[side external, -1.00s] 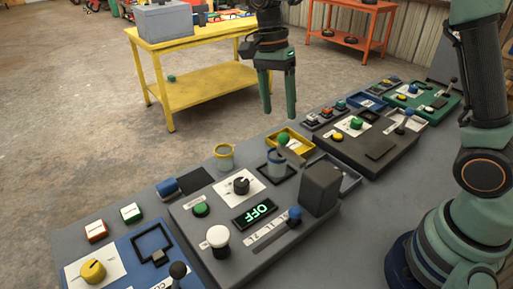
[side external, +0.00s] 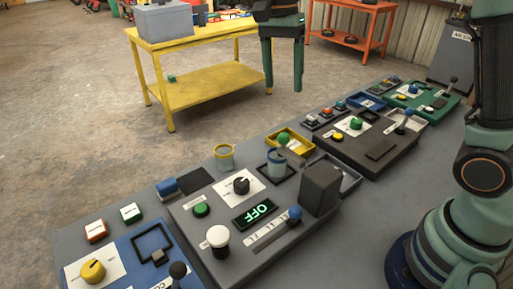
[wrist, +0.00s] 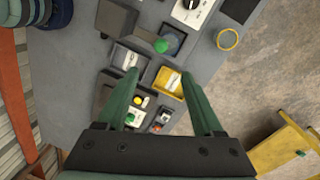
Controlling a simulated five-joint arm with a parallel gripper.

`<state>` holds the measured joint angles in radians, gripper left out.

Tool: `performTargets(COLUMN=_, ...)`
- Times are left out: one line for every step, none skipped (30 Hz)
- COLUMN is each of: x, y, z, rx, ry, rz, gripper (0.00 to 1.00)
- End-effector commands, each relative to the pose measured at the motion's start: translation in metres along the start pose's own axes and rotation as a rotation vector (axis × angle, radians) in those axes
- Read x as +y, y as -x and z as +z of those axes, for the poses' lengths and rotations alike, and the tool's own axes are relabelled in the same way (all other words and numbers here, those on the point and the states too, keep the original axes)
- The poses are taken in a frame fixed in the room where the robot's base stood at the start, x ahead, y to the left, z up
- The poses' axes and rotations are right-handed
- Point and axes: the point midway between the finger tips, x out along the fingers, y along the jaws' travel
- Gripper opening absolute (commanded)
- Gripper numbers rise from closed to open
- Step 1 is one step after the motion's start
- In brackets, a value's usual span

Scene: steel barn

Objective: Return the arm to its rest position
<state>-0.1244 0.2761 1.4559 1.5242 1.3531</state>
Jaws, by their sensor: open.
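My gripper (side external: 283,65) is green with two fingers. In the side external view it hangs high above the far edge of the workbench, in front of the yellow table, with its fingers pointing down. The fingers are spread apart with nothing between them, and they touch nothing. In the wrist view my gripper (wrist: 158,80) shows both fingers apart over the bench, with a yellow tray (wrist: 168,84) seen far below between them. My arm stands at the right of the side external view, its base on the bench.
The grey workbench (side external: 215,168) carries a dark panel with an "OFF" display (side external: 254,214), a blue panel (side external: 140,262), a second dark panel (side external: 378,152) and a green panel (side external: 432,104). A yellow cup (side external: 225,157) stands near the far edge. A yellow table (side external: 205,88) and an orange table (side external: 350,42) stand beyond.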

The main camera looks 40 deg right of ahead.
Motion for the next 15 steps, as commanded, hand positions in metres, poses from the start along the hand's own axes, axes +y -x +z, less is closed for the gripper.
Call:
performTargets(x=0.010, y=0.005, z=-0.002, rx=0.009, ry=0.064, rz=-0.038, gripper=0.69)
performTargets(x=0.016, y=0.007, z=-0.002, rx=0.016, ry=0.108, rz=-0.059, gripper=0.69)
performTargets(x=0.023, y=0.009, z=-0.003, rx=0.027, ry=0.172, rz=-0.089, gripper=0.69)
performTargets(x=0.029, y=0.010, z=-0.003, rx=0.038, ry=0.219, rz=-0.111, gripper=0.69)
performTargets(x=0.034, y=0.011, z=-0.004, rx=0.049, ry=0.267, rz=-0.133, gripper=0.69)
performTargets(x=0.042, y=0.011, z=-0.005, rx=0.067, ry=0.329, rz=-0.160, gripper=0.69)
performTargets(x=0.047, y=0.011, z=-0.005, rx=0.081, ry=0.376, rz=-0.180, gripper=0.69)
performTargets(x=0.053, y=0.011, z=-0.005, rx=0.097, ry=0.422, rz=-0.199, gripper=0.69)
performTargets(x=0.060, y=0.011, z=-0.006, rx=0.120, ry=0.486, rz=-0.224, gripper=0.69)
performTargets(x=0.065, y=0.010, z=-0.006, rx=0.138, ry=0.531, rz=-0.241, gripper=0.69)
performTargets(x=0.071, y=0.008, z=-0.006, rx=0.157, ry=0.578, rz=-0.258, gripper=0.69)
performTargets(x=0.078, y=0.006, z=-0.007, rx=0.185, ry=0.639, rz=-0.279, gripper=0.69)
performTargets(x=0.083, y=0.004, z=-0.007, rx=0.207, ry=0.685, rz=-0.294, gripper=0.69)
performTargets(x=0.088, y=0.002, z=-0.007, rx=0.231, ry=0.731, rz=-0.309, gripper=0.69)
performTargets(x=0.095, y=-0.001, z=-0.007, rx=0.263, ry=0.792, rz=-0.325, gripper=0.69)
